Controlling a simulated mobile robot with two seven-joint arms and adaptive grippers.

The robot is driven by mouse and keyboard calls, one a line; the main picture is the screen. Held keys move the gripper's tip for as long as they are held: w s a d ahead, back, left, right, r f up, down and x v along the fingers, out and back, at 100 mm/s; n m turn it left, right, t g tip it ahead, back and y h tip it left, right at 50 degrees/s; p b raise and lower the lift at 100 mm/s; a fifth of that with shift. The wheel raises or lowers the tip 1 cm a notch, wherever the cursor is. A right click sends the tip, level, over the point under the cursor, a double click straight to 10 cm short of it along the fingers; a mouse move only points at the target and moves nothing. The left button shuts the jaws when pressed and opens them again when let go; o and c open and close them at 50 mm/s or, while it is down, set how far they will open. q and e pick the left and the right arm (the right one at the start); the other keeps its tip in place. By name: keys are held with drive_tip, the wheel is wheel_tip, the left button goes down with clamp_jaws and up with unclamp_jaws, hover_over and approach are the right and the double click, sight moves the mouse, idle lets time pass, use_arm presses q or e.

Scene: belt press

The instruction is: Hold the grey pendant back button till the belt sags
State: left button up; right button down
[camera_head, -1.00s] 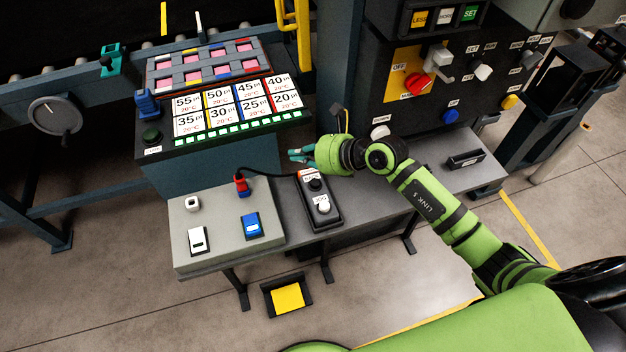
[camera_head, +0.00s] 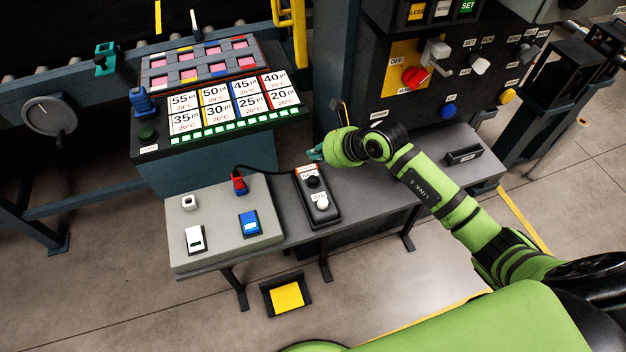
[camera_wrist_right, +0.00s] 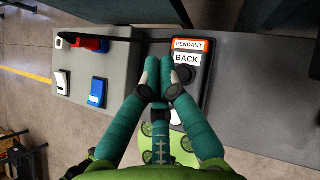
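The pendant (camera_head: 331,213) is a dark box on the grey bench, with a dark back button (camera_head: 312,182) under an orange-and-white label and a white button (camera_head: 321,202) below it. In the right wrist view the label reads PENDANT BACK, and the dark button (camera_wrist_right: 185,74) sits just right of my fingertips. My right gripper (camera_head: 313,153) is beyond the pendant's top end in the head view. In the wrist view its teal fingers (camera_wrist_right: 161,90) meet at the tips, with nothing seen between them. Contact with the button cannot be told. My left gripper is out of view.
A grey box (camera_head: 215,233) with white, red and blue switches stands left of the pendant. A black cable runs between them. A control panel (camera_head: 390,120) rises behind. The dark belt (camera_head: 70,30) lies at the upper left; its sag cannot be judged. The bench right of the pendant is mostly clear.

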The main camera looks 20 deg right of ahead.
sight(311, 177)
wheel_tip(311, 177, down, 7)
drive_tip(key=b, duration=0.5)
drive_tip(key=shift+f, duration=0.1)
idle(1.1)
drive_tip(key=shift+f+b, duration=0.35)
drive_tip(key=shift+b, duration=0.05)
drive_tip(key=shift+s+f+b, duration=0.1)
drive_tip(key=shift+f+b, duration=0.3)
drive_tip(key=shift+f, duration=0.2)
idle(5.0)
